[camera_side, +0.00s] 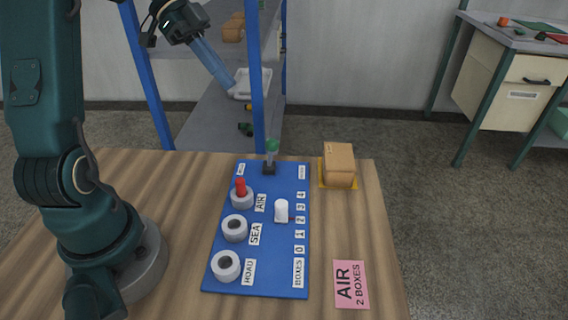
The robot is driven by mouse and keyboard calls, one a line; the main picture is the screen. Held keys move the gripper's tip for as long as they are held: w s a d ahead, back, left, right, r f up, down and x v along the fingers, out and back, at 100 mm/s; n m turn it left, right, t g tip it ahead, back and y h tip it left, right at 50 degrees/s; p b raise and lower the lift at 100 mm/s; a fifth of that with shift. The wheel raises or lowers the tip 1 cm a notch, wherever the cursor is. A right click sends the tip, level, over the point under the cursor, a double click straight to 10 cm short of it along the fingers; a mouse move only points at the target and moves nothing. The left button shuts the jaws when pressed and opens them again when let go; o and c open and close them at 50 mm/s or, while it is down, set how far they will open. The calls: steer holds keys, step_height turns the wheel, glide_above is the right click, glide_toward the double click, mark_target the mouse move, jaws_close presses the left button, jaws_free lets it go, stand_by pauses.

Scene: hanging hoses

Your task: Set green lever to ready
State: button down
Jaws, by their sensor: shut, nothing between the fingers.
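The green lever (271,148) stands at the far edge of the blue panel (260,275). It has a green knob on a grey stem and a dark base, and it looks about upright. A small white label (241,169) lies to its left and another (302,172) to its right; both are too small to read. My gripper (229,81) is up at the top, left of the lever and apart from it. Its long pale-blue end points down to the right, shut and holding nothing.
A red peg (241,186) sits in the AIR socket; the SEA (235,229) and ROAD (226,266) sockets are empty. A white slider knob (281,211) is beside 2. A cardboard box (339,164) and pink card (351,284) reading "AIR 2 BOXES" are right. Shelving (259,110) stands behind.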

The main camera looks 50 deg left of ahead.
steer(key=s+a+n+t, duration=0.1)
steer(key=a, duration=0.2)
glide_above(270, 154)
steer(key=a, duration=0.3)
step_height(270, 154, down, 10)
steer(key=shift+s+d+f, duration=0.15)
steer(key=shift+s, duration=0.25)
steer(key=shift+w+d, duration=1.4)
steer(key=shift+a, duration=0.1)
